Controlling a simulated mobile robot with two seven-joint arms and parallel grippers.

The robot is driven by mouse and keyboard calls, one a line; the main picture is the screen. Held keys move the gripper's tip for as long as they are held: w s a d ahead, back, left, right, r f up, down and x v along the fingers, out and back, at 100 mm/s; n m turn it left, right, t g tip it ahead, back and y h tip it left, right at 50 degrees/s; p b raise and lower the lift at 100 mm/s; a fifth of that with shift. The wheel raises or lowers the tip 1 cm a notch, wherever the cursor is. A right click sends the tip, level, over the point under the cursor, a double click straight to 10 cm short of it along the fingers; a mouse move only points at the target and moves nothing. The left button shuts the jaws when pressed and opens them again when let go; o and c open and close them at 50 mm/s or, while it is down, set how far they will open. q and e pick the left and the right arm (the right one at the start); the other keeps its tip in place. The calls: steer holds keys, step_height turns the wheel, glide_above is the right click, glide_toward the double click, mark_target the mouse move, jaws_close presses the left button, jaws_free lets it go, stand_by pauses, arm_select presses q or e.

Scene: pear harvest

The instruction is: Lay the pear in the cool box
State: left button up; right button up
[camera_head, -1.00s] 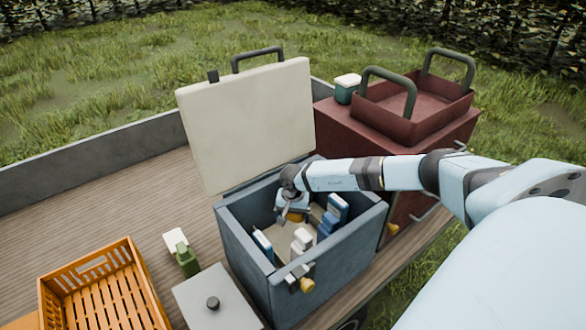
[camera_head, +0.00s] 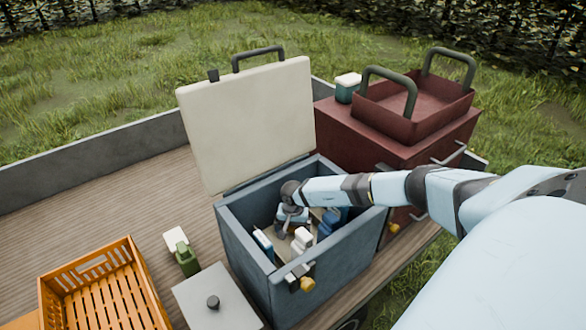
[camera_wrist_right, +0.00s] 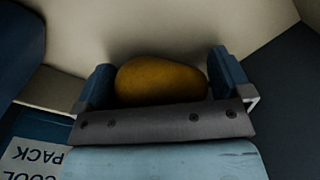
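The cool box (camera_head: 343,259) is the blue-grey box in the middle of the head view, with its cream lid (camera_head: 245,125) standing open at the back. In the head view the pear is hidden by the gripper. My left gripper is not in view.
Inside the box are white and blue packs (camera_head: 302,239); a cool pack (camera_wrist_right: 35,160) shows at the lower left of the wrist view. An orange crate (camera_head: 150,285), a grey lidded box (camera_head: 190,291) and a red cabinet (camera_head: 440,140) stand around it.

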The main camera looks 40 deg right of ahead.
steer(key=shift+r, duration=0.1)
steer(key=shift+r+p, duration=0.25)
steer(key=shift+p, duration=0.1)
step_height(320, 180, up, 11)
steer(key=shift+r+b, duration=0.1)
steer(key=shift+b, duration=0.45)
steer(key=shift+r, duration=0.25)
